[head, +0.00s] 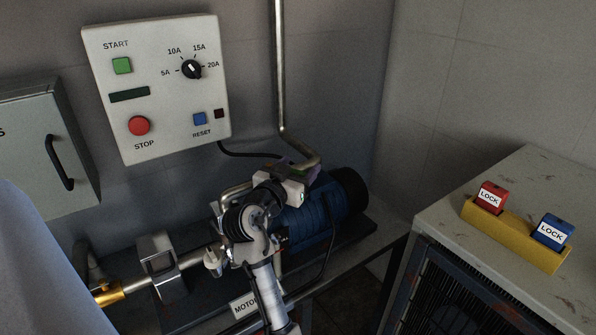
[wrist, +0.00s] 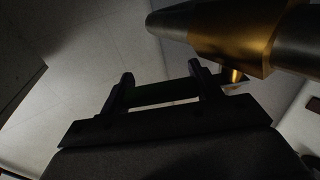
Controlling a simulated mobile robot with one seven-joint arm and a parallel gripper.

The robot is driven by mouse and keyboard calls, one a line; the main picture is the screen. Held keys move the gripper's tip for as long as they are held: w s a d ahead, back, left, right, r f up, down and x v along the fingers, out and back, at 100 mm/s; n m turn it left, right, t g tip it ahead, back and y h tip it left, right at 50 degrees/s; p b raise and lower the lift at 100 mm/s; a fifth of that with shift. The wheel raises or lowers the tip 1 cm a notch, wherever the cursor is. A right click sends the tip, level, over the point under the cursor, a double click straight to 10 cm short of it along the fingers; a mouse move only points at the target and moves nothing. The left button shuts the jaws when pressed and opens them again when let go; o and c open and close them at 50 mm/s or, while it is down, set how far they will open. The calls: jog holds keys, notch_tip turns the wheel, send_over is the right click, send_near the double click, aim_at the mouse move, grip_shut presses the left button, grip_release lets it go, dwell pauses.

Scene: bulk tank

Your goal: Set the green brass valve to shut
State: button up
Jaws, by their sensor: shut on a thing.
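In the wrist view a brass valve body (wrist: 235,35) sits on a grey pipe at the upper right, with a short brass stem under it. A dark green lever (wrist: 165,92) runs left from the stem. My gripper (wrist: 163,85) has its two fingers on this lever, one at each side of its visible stretch, and is shut on it. The lever looks roughly in line with the pipe, slightly tilted in the picture. In the head view my arm hides the fingertips and the lever. A brass fitting (head: 108,293) shows on a pipe at the lower left.
A blue motor (head: 305,210) lies behind my arm, near a bent vertical pipe (head: 280,70). A control panel (head: 155,90) hangs on the wall. A grey box (head: 45,150) is left. A yellow holder (head: 515,237) with red and blue lock blocks stands on the right cabinet.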

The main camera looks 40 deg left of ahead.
jog(key=shift+s+d+f+m+h+b, duration=0.1)
jog(key=shift+s+m+h+b, duration=0.2)
jog(key=shift+m+h, duration=0.3)
jog(key=o, duration=1.4)
jog(key=shift+s, duration=0.1)
jog(key=s+d+b, duration=0.1)
jog(key=s+b, duration=0.2)
jog(key=s, duration=1)
jog(key=shift+s, duration=0.3)
jog(key=shift+d, duration=0.1)
jog(key=shift+c, duration=0.4)
